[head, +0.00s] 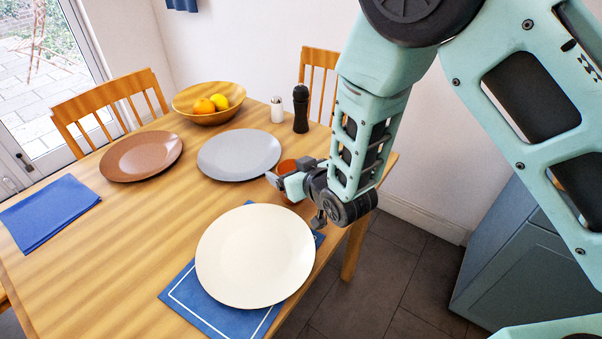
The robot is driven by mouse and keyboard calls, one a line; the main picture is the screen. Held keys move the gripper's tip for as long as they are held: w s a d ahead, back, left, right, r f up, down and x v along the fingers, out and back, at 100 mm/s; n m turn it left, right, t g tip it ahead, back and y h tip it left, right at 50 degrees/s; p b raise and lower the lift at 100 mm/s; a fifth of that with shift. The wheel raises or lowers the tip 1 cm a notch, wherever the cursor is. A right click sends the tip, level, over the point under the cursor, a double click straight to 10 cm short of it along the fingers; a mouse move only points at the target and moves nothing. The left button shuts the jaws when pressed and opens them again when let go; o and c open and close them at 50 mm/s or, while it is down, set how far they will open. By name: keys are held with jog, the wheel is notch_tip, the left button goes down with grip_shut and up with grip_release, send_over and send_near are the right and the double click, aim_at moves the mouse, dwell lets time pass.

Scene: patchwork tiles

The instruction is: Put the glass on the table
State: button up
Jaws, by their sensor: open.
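The wooden table (95,240) fills the left and middle of the head view. An orange-brown rounded thing (287,166), possibly the glass, stands at the table's right side, beyond the cream plate. My gripper covers much of it, so I cannot tell its full shape. My gripper (294,200) is open at the table's right edge, in front of this thing. I cannot tell whether the fingers touch it or are around it. No other thing in view looks like a glass.
A cream plate (255,255) lies on a blue mat (190,298). Beyond are a grey plate (238,155), brown plate (140,156), fruit bowl (205,117), white shaker (277,110) and black mill (300,110). A folded blue cloth (47,213) lies left. The table's left-middle is clear.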

jog(key=s+d+r+g+h, duration=0.2)
jog(key=s+d+r+g, duration=0.2)
jog(key=s, duration=0.6)
jog(key=s+d+r+n+g+h+b, duration=0.1)
jog(key=s+d+r+g, duration=0.3)
jog(key=s, duration=0.6)
jog(key=s+d+r+g+h, duration=0.3)
jog(key=s+d, duration=0.3)
jog(key=s, duration=0.4)
jog(key=shift+s+r+n+g, duration=0.3)
jog(key=shift+s+r+g, duration=0.1)
jog(key=shift+r, duration=0.45)
jog(key=shift+r, duration=0.1)
notch_tip(320, 180, up, 5)
jog(key=p, duration=0.5)
jog(key=shift+a+r, duration=0.1)
jog(key=shift+r, duration=0.1)
